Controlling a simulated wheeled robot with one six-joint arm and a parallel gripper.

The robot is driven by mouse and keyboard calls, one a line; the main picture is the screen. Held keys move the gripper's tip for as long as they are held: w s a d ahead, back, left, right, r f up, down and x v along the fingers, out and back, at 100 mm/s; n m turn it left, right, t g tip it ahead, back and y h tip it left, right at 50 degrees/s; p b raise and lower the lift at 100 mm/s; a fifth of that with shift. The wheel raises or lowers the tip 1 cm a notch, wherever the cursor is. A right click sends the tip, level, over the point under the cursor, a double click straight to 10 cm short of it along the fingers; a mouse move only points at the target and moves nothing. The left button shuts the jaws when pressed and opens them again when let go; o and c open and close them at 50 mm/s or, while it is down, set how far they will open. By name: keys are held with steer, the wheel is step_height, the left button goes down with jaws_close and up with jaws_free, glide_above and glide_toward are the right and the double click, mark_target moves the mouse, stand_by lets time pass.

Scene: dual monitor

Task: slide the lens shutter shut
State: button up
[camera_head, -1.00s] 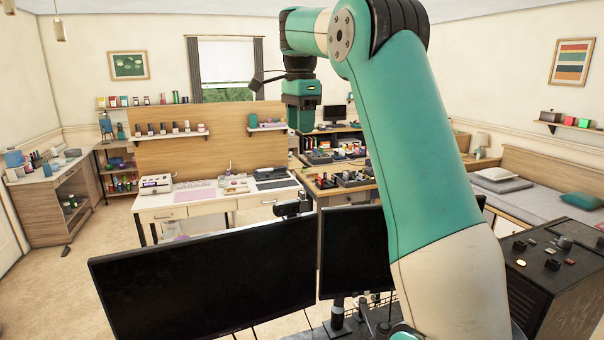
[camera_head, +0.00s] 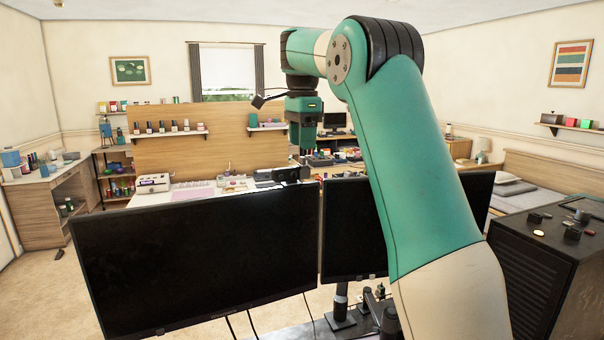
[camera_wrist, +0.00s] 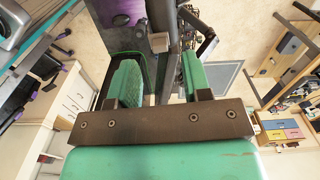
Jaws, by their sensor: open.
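In the wrist view the two green fingers of my gripper (camera_wrist: 160,82) stand apart with nothing clearly held. A dark bar-like thing (camera_wrist: 160,15) shows between and beyond them; I cannot tell whether it is the webcam or monitor.
The right monitor (camera_head: 345,240) stands beside the left one, partly behind my arm. A black cabinet (camera_head: 545,255) with small items on top is at the right. A white desk (camera_head: 150,200) stands behind the monitors. Open floor (camera_head: 60,290) lies at the left.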

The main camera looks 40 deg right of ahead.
mark_target(302, 157)
steer(key=shift+f+b, duration=1.35)
steer(key=shift+f, duration=0.6)
jaws_close()
